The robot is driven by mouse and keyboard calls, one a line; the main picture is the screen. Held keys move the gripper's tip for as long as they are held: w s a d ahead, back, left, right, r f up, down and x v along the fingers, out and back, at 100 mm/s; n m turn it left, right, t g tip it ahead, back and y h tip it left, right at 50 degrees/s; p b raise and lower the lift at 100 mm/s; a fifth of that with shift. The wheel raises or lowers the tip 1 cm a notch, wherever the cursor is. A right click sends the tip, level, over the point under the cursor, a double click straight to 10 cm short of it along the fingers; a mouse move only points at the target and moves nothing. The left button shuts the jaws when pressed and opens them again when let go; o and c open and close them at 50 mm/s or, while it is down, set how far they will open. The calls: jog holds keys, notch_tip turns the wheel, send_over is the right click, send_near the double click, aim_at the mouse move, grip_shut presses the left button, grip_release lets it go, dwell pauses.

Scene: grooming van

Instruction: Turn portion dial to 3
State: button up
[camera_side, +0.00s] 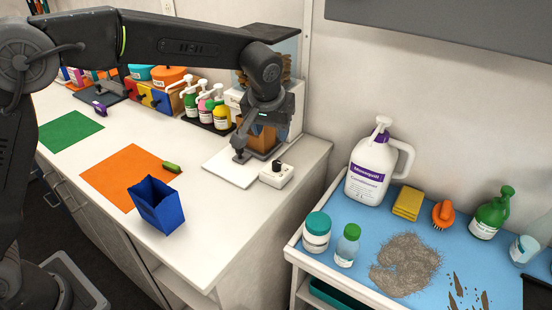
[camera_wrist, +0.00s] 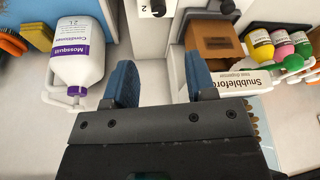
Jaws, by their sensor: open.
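The portion dial is a small black knob (camera_side: 277,165) on a white box (camera_side: 276,175) at the right end of the counter. In the wrist view the knob (camera_wrist: 158,6) is cut off by the top edge, with a "2" printed beside it. Which number it points to cannot be made out. My gripper (camera_side: 240,156) hangs left of the dial box in the side view, apart from it. The wrist view shows its two blue fingers (camera_wrist: 160,82) spread apart with nothing between them. The white treat dispenser (camera_side: 290,108) with a brown front stands behind my gripper.
A white plate (camera_side: 228,175) lies below my gripper. Pump bottles (camera_side: 206,108) stand left of the dispenser. A trolley with a conditioner jug (camera_side: 371,170) is at right.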

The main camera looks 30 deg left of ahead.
aim_at(276, 163)
jog(key=shift+t, duration=0.3)
jog(key=x, duration=0.9)
jog(key=s+x, duration=0.1)
jog(key=x, duration=0.3)
jog(key=shift+w+f, duration=0.1)
jog(key=shift+f, duration=0.35)
jog(key=shift+c, duration=0.5)
jog(key=c, duration=0.8)
